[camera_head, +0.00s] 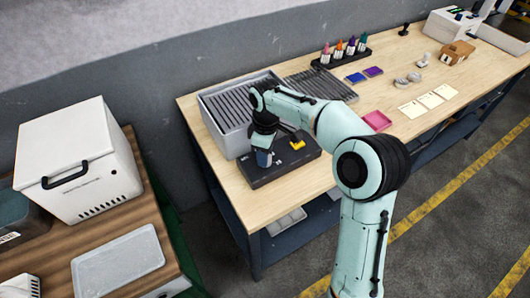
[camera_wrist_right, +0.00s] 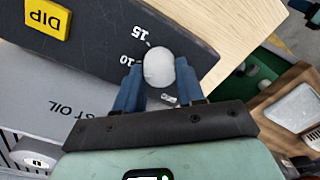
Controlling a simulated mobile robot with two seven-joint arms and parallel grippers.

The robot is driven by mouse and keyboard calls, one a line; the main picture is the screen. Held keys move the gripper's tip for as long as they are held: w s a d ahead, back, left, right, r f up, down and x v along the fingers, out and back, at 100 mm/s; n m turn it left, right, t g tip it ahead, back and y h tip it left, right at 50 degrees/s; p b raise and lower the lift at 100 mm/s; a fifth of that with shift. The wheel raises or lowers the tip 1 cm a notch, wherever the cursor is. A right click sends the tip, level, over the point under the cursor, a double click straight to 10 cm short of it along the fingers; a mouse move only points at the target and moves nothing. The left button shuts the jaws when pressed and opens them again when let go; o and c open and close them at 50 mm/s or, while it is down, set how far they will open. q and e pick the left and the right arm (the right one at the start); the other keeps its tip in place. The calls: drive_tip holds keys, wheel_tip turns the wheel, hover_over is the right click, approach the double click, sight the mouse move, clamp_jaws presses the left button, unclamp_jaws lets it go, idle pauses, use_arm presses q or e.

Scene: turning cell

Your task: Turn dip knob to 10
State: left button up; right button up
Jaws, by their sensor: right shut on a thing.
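The dip knob (camera_wrist_right: 159,69) is a round, pale grey knob on a dark control box (camera_head: 290,166). The box lies near the front left of the wooden bench and also shows in the right wrist view (camera_wrist_right: 90,45). My right gripper (camera_wrist_right: 160,88) points down over the box and is shut on the knob, one blue finger on each side. The marks "15" and "10" are printed beside the knob; I see no clear pointer on it. A yellow "DIP" label (camera_wrist_right: 47,18) is on the same box. In the head view my right gripper (camera_head: 264,158) hides the knob.
A grey slatted tank (camera_head: 222,118) stands right behind the box. Further along the bench (camera_head: 405,124) are a bottle rack (camera_head: 342,58), a pink tray (camera_head: 377,120) and white cards (camera_head: 428,101). A white oven (camera_head: 80,160) stands on another table at left.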

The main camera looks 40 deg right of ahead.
drive_tip(key=o, duration=1)
drive_tip(key=shift+o, duration=0.2)
use_arm(q)
drive_tip(key=w+r+p, duration=0.2)
drive_tip(key=r, duration=0.1)
drive_tip(key=shift+w+r+p, duration=0.25)
drive_tip(key=shift+w+p, duration=0.1)
use_arm(e)
wheel_tip(320, 180, up, 13)
drive_tip(key=shift+w+d+r, duration=0.2)
drive_tip(key=shift+d, duration=0.05)
use_arm(q)
drive_tip(key=shift+s, duration=0.1)
use_arm(e)
drive_tip(key=shift+f, duration=0.1)
